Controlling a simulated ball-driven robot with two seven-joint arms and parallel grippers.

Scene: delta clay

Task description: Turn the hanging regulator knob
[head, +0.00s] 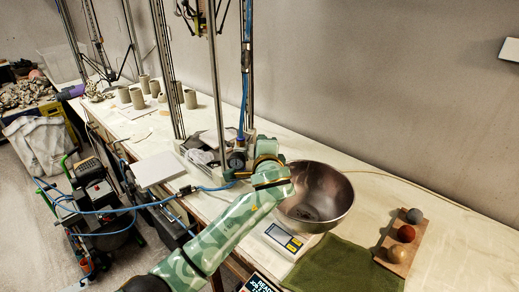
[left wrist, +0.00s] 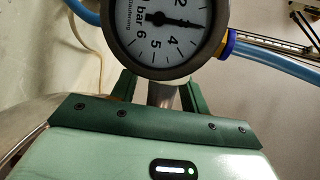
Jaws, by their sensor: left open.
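The regulator's round pressure gauge (head: 237,160) shows in the head view at the foot of the metal frame, just left of my left wrist. The fingers are open, one to each side, with no clear contact. The gauge and the gripper body hide the rest of the regulator. My right gripper is out of view.
Blue hoses (left wrist: 275,57) run from the regulator. A steel bowl (head: 318,195) stands close right of my left wrist, with a scale (head: 284,240) and green cloth (head: 345,268) in front. A board with three balls (head: 405,233) lies right. Clay cups (head: 137,98) stand further back.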

